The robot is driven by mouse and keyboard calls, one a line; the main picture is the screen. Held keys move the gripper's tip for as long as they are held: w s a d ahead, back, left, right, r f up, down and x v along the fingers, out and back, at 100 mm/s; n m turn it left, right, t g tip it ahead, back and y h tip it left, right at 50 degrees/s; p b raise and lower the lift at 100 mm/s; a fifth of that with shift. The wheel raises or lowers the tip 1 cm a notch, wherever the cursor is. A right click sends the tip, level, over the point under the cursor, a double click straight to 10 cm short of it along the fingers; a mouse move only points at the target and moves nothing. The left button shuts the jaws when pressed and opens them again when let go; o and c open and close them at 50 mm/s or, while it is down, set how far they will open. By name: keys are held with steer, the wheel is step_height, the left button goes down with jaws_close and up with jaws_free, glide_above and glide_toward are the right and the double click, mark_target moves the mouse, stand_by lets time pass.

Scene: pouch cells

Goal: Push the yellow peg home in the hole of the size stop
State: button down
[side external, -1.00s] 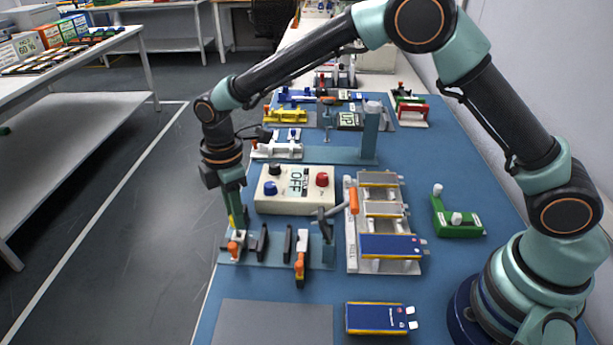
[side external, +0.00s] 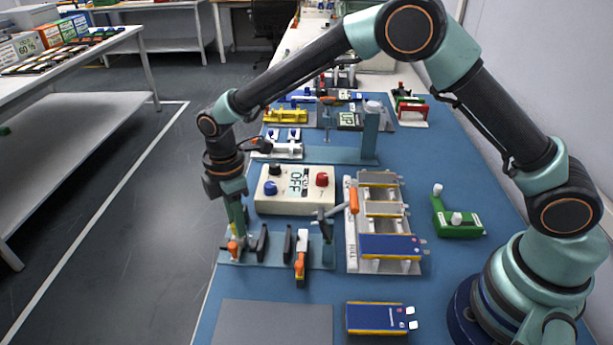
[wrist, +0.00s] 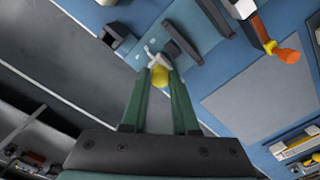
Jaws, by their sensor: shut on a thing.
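My gripper (side external: 238,238) points down at the left end of a blue-grey plate with dark upright blocks. In the wrist view its two green fingers (wrist: 160,80) are closed together around a yellow peg (wrist: 160,77), whose rounded end shows between the tips.
Dark upright blocks (side external: 262,242) stand close right of my gripper, then an orange-ended white lever (side external: 301,260). A rack of pouch cells (side external: 352,250) stands to the right. A grey mat (side external: 270,322) in front is clear.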

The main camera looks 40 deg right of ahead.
steer(key=shift+f, duration=0.4)
steer(key=c, duration=0.6)
jaws_free()
step_height(320, 180, up, 12)
steer(key=shift+r, duration=0.1)
